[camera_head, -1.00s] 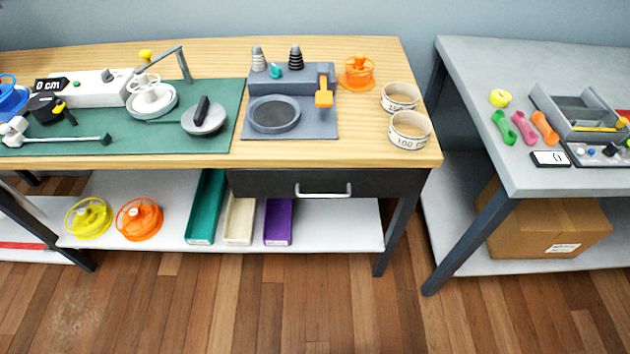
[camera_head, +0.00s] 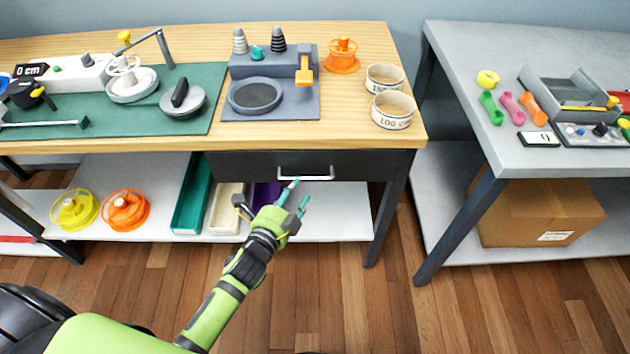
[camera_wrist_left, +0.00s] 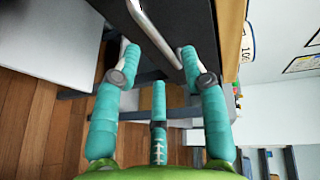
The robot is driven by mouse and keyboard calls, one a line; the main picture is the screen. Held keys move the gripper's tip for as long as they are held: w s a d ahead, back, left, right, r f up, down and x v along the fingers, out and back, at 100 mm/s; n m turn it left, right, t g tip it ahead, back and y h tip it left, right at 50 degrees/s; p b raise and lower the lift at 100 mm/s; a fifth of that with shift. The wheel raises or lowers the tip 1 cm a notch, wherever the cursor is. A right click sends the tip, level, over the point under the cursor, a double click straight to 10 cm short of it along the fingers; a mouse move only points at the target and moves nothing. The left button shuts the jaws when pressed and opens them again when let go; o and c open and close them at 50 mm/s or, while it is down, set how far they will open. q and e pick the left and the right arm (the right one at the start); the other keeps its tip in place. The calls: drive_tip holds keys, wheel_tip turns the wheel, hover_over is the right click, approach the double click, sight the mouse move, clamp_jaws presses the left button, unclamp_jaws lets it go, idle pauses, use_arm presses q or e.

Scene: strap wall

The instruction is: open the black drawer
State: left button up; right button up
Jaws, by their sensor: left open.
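The black drawer (camera_head: 235,166) sits shut under the wooden tabletop, its front flush with the table frame. Its silver bar handle (camera_head: 318,178) is at the front. My left gripper (camera_head: 296,196) is just in front of and below the handle, its teal fingers spread. In the left wrist view the drawer front (camera_wrist_left: 190,25) is dark, and the handle (camera_wrist_left: 152,36) runs slantwise ahead of the open fingertips (camera_wrist_left: 160,55). The fingers look empty, and I cannot tell whether one touches the handle. My right gripper is not in view.
The wooden table (camera_head: 385,140) carries a grey station (camera_head: 270,105), rings and an orange spool. A grey table (camera_head: 460,90) stands to the right, with a cardboard box (camera_head: 540,212) beneath.

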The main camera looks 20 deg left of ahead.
sight(303, 178)
use_arm(q)
drive_tip(key=x, duration=0.6)
drive_tip(key=shift+w, duration=0.15)
clamp_jaws()
